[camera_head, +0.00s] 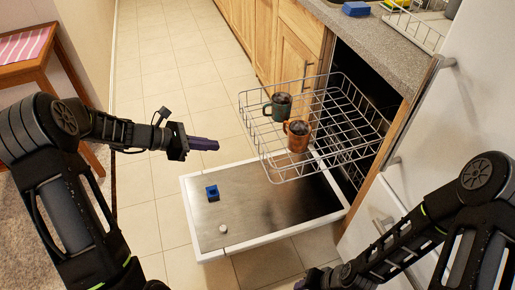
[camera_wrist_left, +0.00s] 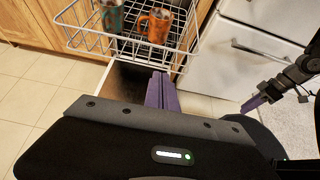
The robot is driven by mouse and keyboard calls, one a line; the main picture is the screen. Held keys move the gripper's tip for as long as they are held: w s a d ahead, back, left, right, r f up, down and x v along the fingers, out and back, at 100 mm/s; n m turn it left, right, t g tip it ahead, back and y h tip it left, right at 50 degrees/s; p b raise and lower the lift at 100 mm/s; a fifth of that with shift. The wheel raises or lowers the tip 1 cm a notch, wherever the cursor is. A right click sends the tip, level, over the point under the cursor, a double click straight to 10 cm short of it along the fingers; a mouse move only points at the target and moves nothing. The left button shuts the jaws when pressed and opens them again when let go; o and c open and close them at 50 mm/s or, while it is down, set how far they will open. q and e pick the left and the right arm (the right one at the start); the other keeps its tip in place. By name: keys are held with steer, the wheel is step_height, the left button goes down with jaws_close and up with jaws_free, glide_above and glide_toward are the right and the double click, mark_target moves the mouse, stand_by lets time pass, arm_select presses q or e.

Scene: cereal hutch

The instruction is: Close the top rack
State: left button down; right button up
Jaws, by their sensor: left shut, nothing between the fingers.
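The top rack (camera_head: 345,140) is a grey wire basket pulled out of the dishwasher opening under the counter. Two mugs stand in its left part: a dark green one (camera_head: 279,107) and an orange-brown one (camera_head: 298,137). The rack (camera_wrist_left: 92,42) and the orange mug (camera_wrist_left: 155,27) also show in the left wrist view. My left gripper (camera_head: 205,144) is shut and empty, with purple fingers pointing right, to the left of the rack and apart from it. My right arm comes in from the lower right; its gripper is mostly cut off at the bottom edge in the head view.
Wooden cabinets (camera_head: 297,55) stand behind. A white appliance (camera_head: 465,110) is at the right, a wooden table (camera_head: 40,60) at the left. Tiled floor between is clear.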

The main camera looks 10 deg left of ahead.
arm_select(q)
steer(key=shift+d, duration=0.1)
steer(key=shift+d, duration=0.1)
glide_toward(261, 147)
step_height(261, 147, down, 3)
steer(key=w+d, duration=0.1)
steer(key=d, duration=0.1)
steer(key=w+d, duration=0.1)
steer(key=d, duration=0.1)
steer(key=shift+w+b, duration=0.1)
steer(key=shift+b, duration=0.25)
steer(key=shift+w+d, duration=0.3)
steer(key=shift+d, duration=0.1)
